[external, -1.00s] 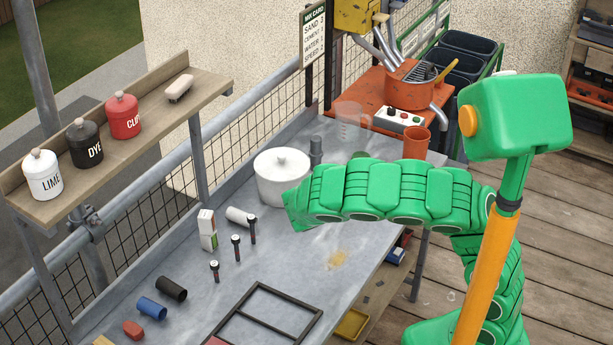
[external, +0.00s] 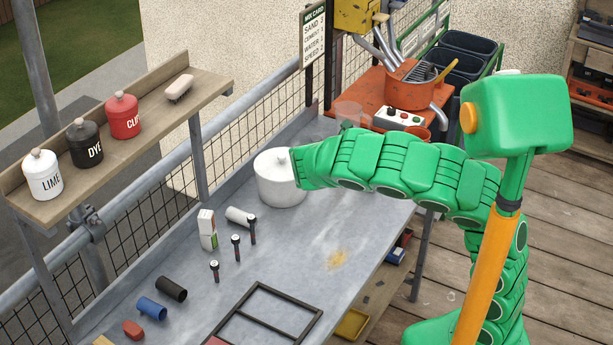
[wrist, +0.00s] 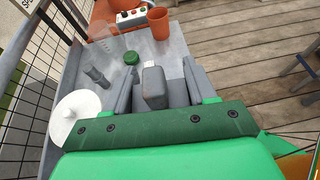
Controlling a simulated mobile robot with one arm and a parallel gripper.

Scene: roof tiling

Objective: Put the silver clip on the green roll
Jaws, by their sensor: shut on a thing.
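My gripper (wrist: 155,84) shows in the wrist view with its grey fingers either side of a grey block with a pale, shiny top, which I take to be the silver clip (wrist: 153,77). It is shut on this thing. Beyond it, slightly left, a green round thing, apparently the green roll (wrist: 131,58), stands on the bench, apart from the clip. Its lower part is hard to make out. In the external view my green arm hides the gripper, the clip and the roll.
A white lidded pot (external: 278,180) stands left of my arm. A grey cylinder (wrist: 96,76) is left of the green roll. A clear jug (wrist: 106,38) and an orange cup (wrist: 159,23) stand farther back. A dark frame (external: 262,315) lies on the front bench.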

